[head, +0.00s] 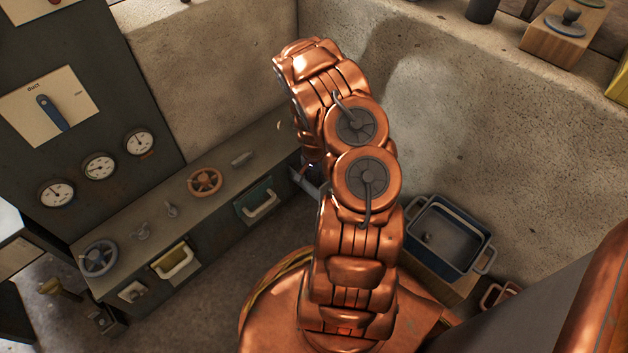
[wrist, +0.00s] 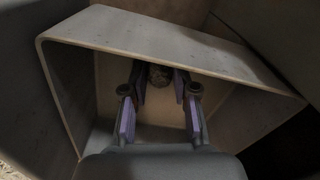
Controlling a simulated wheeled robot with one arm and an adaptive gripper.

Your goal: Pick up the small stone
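A small, dark, rough stone (wrist: 160,75) shows in the wrist view, inside a beige open-fronted box or drawer (wrist: 85,38). My gripper (wrist: 158,92) reaches into this box. Its two purple-padded fingers are open, one on each side of the stone. A narrow gap seems to show between the stone and each finger. The far end of the stone is in shadow. In the head view my copper arm hides the stone and most of my gripper; only a grey part (head: 308,184) shows beside the arm.
A bench (head: 225,205) with handwheels and drawers runs along the left wall. Its green-fronted drawer (head: 257,203) is near my arm. A blue tray (head: 462,243) holding a small round object stands at the right. The box walls are close around my fingers.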

